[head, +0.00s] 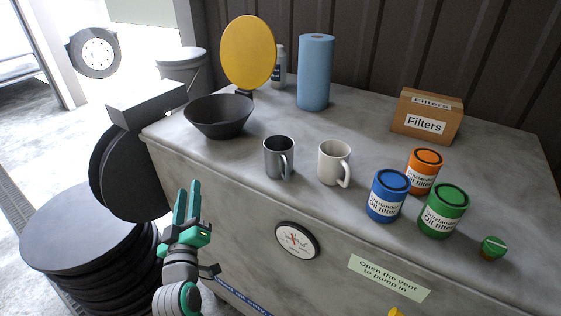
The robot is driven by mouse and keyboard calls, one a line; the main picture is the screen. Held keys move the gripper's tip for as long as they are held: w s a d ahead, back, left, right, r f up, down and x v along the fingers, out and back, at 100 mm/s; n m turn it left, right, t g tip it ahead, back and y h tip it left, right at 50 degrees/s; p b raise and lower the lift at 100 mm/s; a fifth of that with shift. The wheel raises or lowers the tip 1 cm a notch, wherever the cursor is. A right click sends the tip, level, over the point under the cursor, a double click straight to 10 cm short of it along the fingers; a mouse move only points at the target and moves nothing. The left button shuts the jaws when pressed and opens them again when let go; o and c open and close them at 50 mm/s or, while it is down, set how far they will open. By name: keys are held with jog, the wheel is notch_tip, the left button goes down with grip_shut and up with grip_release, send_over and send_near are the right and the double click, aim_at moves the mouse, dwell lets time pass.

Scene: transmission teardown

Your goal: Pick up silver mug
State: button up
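The silver mug (277,158) stands upright on the grey bench top near its front edge, with its handle facing front right. A white mug (333,163) stands just to its right. My gripper (188,186) is to the left of and lower in the picture than the silver mug, in front of the bench. Its two teal fingers point up, with a gap between the tips and nothing between them. It is well apart from the mug.
The bench top (225,165) also holds a dark bowl (219,121), a yellow disc (248,52), a blue roll (315,73), a Filters box (427,117), and blue (387,197), orange (424,171) and green (443,211) oil filters. Dark discs (80,228) are stacked at left.

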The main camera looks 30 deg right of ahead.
jog(key=w+d+r+m+g+h, duration=0.1)
jog(key=w+d+r+m+h, duration=0.1)
jog(key=r, duration=0.4)
jog(key=w+d+r+m+g+h, duration=0.1)
jog(key=r+m, duration=0.1)
jog(key=r, duration=0.4)
jog(key=s+d+r+m+g+h, duration=0.2)
jog(key=d+r+m+g, duration=0.3)
jog(key=r, duration=0.3)
jog(key=m+g+y, duration=0.3)
jog(key=g+y, duration=0.5)
jog(key=y, duration=0.2)
send_near(286, 169)
jog(key=f, duration=0.1)
jog(key=x, duration=1)
jog(key=shift+w+d+f, duration=0.1)
jog(key=shift+d+f, duration=0.1)
jog(key=shift+d, duration=0.05)
grip_shut()
